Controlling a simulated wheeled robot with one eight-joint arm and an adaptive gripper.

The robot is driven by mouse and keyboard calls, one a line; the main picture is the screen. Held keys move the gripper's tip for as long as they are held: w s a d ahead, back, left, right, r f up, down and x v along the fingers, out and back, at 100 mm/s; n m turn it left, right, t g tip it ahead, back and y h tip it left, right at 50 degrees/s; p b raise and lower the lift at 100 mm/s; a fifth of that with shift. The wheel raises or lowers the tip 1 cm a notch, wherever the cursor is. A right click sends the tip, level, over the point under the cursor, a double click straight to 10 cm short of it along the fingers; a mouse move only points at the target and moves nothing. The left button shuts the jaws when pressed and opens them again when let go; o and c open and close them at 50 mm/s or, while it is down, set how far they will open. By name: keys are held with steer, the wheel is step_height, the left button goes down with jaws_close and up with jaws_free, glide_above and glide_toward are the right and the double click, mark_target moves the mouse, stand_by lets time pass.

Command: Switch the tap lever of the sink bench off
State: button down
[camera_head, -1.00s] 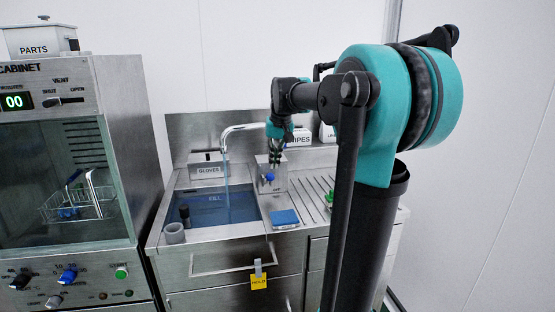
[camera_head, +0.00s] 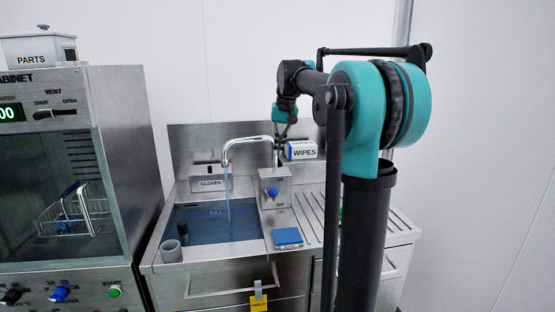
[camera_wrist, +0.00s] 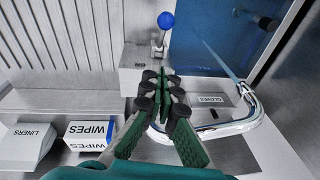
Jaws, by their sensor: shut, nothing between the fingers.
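The tap lever, with a blue ball knob (camera_head: 271,192), is on the front of the steel tap block (camera_head: 283,186). In the wrist view the knob (camera_wrist: 166,20) stands on a short metal stem at the top. The curved tap spout (camera_head: 240,142) runs left over the basin, and a stream of water (camera_head: 228,188) falls from it. My gripper (camera_head: 277,148) is above and behind the tap block, apart from the knob. In the wrist view my gripper (camera_wrist: 161,78) is shut and empty, with its tips pointing towards the block. The exact gap is unclear.
The filled basin (camera_head: 212,222) lies left of the block. A WIPES box (camera_head: 302,150) stands behind, near my gripper. A LINERS box (camera_wrist: 28,140) shows in the wrist view. A blue pad (camera_head: 287,237) lies in front. A steel cabinet (camera_head: 125,140) stands at left.

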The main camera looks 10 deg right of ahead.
mark_target(272, 194)
steer(key=f, duration=0.3)
steer(key=a+f, duration=0.1)
steer(key=f, duration=0.3)
steer(key=s+f, duration=0.1)
steer(key=f, duration=0.3)
steer(key=shift+a+f, duration=0.25)
steer(key=shift+a, duration=0.1)
steer(key=shift+s+f, duration=0.1)
steer(key=shift+s, duration=0.05)
